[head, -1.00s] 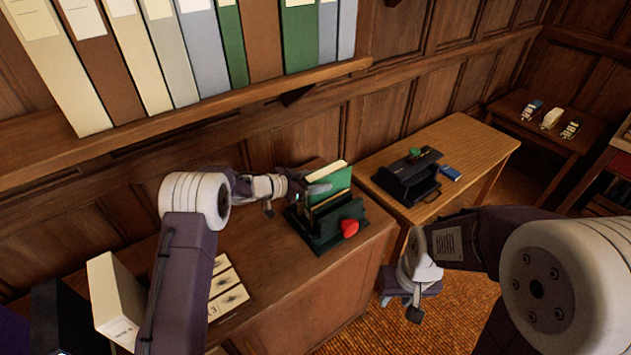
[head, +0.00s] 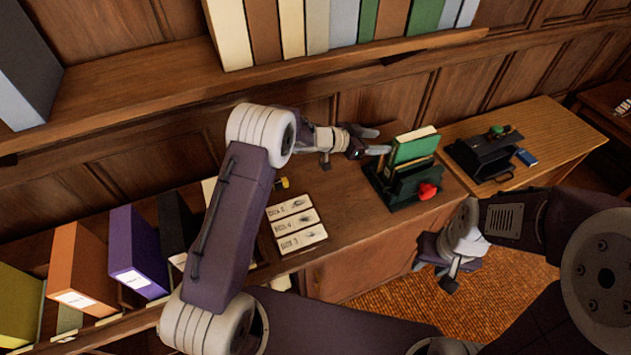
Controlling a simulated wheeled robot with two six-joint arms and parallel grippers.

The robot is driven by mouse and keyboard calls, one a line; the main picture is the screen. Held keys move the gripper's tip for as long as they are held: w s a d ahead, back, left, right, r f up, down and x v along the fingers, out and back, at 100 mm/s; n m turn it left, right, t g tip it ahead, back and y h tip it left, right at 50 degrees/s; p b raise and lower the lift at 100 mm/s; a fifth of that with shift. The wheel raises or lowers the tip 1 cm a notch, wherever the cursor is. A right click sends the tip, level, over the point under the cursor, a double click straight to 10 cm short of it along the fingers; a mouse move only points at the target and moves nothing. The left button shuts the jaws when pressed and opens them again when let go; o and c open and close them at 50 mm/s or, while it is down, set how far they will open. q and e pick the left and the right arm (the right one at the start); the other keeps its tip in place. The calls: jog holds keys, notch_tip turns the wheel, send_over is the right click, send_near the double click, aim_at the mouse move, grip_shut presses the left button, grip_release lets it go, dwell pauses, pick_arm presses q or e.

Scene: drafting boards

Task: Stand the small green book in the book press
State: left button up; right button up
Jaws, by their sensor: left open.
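The small green book (head: 414,148) stands upright in the dark green book press (head: 402,192), with its pale page edge on top. The press has a red knob (head: 428,191) at its front right. My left gripper (head: 382,141) is open, with its fingers just left of the book. It holds nothing that I can see. I cannot tell whether a fingertip touches the book. My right gripper (head: 421,266) hangs in front of the desk, away from the press. Its fingers are too small and turned to read.
A black tool (head: 482,160) and a small blue block (head: 526,157) sit on the lighter side table (head: 560,135). Labelled cards (head: 298,226) lie on the desk left of the press. Coloured binders (head: 138,250) stand at the lower left. A shelf of tall binders (head: 318,40) runs above.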

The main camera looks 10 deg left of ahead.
pick_arm(q)
jog(key=s+a+r+n+t+y, duration=0.25)
jog(key=a+n+y, duration=0.45)
jog(key=a, duration=0.6)
jog(key=s+a+f+g+y, duration=0.2)
jog(key=s+a+g+y, duration=0.1)
jog(key=s+a, duration=0.4)
jog(key=s+f+n+g, duration=0.1)
jog(key=s+n+g, duration=0.1)
jog(key=s, duration=1)
jog(key=s+f+n+g, duration=0.2)
jog(key=s+g, duration=0.2)
jog(key=s, duration=0.8)
jog(key=shift+s+a+y, duration=0.2)
jog(key=shift+a+y, duration=0.05)
jog(key=shift+y, duration=0.15)
pick_arm(e)
jog(key=shift+a, duration=0.15)
pick_arm(q)
jog(key=shift+s, duration=0.1)
pick_arm(e)
jog(key=shift+s, duration=0.1)
pick_arm(q)
jog(key=shift+d, duration=0.1)
